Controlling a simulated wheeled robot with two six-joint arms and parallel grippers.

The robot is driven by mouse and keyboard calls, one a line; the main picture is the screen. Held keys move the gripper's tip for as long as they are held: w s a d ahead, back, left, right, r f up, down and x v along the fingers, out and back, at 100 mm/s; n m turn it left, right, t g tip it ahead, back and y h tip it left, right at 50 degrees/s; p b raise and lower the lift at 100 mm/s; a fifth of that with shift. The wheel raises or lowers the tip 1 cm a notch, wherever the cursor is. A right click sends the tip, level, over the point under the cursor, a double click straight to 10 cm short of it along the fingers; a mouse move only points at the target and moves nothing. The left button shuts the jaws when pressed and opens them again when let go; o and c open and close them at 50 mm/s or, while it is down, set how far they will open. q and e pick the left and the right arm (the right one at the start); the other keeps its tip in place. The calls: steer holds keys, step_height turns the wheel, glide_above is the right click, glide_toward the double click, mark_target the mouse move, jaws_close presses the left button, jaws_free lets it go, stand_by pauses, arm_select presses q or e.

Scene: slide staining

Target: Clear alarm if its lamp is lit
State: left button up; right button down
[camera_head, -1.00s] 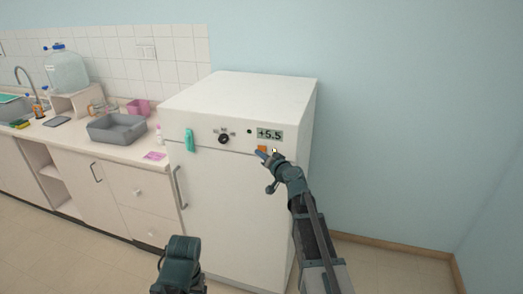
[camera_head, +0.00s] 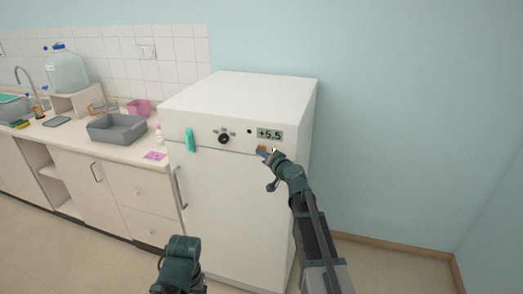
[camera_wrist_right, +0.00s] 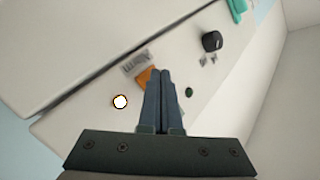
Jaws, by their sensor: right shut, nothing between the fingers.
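The white fridge (camera_head: 235,200) has a front panel with a display (camera_head: 270,135) reading about +5.5. An orange button (camera_wrist_right: 147,77) lies beside the "Alarm" label (camera_wrist_right: 136,63). A small round lamp (camera_wrist_right: 120,101) near it glows white with a yellowish rim; it also shows as a bright dot in the head view (camera_head: 274,150). My right gripper (camera_wrist_right: 159,72) is shut and empty, its fingertips at the orange button and partly covering it. I cannot tell whether they touch. Part of my left arm (camera_head: 180,265) shows at the bottom; its fingers cannot be made out.
A black knob (camera_head: 223,139) and a teal object (camera_head: 190,140) are on the fridge front, left of the display. The fridge handle (camera_head: 180,188) is lower left. The counter at left carries a grey basin (camera_head: 116,129) and a pink container (camera_head: 139,107). The wall at right is clear.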

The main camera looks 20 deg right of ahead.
steer(key=shift+w+d, duration=0.1)
steer(key=shift+w, duration=0.05)
stand_by(0.6)
steer(key=shift+s+a, duration=0.4)
steer(key=shift+s, duration=0.2)
steer(key=s+a, duration=0.2)
steer(key=s, duration=0.2)
steer(key=shift+s+a, duration=0.1)
steer(key=shift+a, duration=0.3)
steer(key=shift+a, duration=0.1)
stand_by(0.4)
